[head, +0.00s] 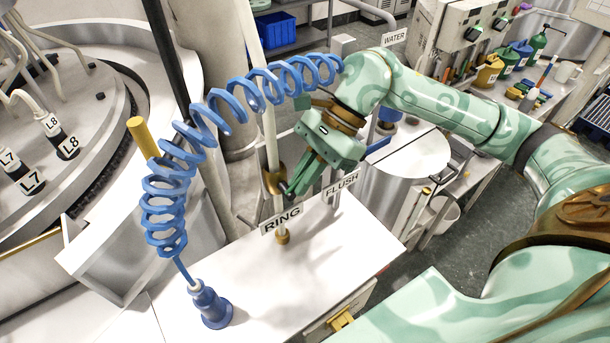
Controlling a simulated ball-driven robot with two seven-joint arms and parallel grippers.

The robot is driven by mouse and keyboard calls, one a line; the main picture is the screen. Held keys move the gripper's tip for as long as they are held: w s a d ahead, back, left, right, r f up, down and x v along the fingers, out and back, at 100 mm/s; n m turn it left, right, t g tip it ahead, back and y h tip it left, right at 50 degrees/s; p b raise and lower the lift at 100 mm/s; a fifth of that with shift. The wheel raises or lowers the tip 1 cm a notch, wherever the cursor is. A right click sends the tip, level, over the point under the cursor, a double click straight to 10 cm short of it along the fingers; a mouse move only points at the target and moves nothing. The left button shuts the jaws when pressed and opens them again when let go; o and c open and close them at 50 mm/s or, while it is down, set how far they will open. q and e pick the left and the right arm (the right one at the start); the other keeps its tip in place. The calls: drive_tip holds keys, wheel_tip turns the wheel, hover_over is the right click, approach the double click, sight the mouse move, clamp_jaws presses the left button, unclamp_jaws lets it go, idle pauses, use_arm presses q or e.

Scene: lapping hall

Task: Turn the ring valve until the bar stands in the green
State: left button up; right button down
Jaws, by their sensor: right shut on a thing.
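The ring valve shows as a brass body (273,181) on a thin upright pale pipe, behind the white sign reading RING (281,219). My right gripper (292,188) comes in from the upper right and its green fingers are shut at the valve, just right of the pipe. The fingers hide the valve's handle, so its angle cannot be read. I cannot make out a bar or a green zone in this view. My left gripper is not in view.
A coiled blue hose (163,190) arches over the white bench top (300,270) to a blue fitting (212,306). The FLUSH sign (341,184) stands close right of the RING sign. A big round machine (60,200) fills the left.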

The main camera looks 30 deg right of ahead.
drive_tip(key=shift+a+r+h, duration=0.15)
drive_tip(key=shift+r+h, duration=0.05)
drive_tip(key=shift+h, duration=0.4)
drive_tip(key=c, duration=1.6)
unclamp_jaws()
drive_tip(key=shift+o, duration=0.2)
drive_tip(key=b+v, duration=0.1)
drive_tip(key=v, duration=1.5)
drive_tip(key=shift+r, duration=0.15)
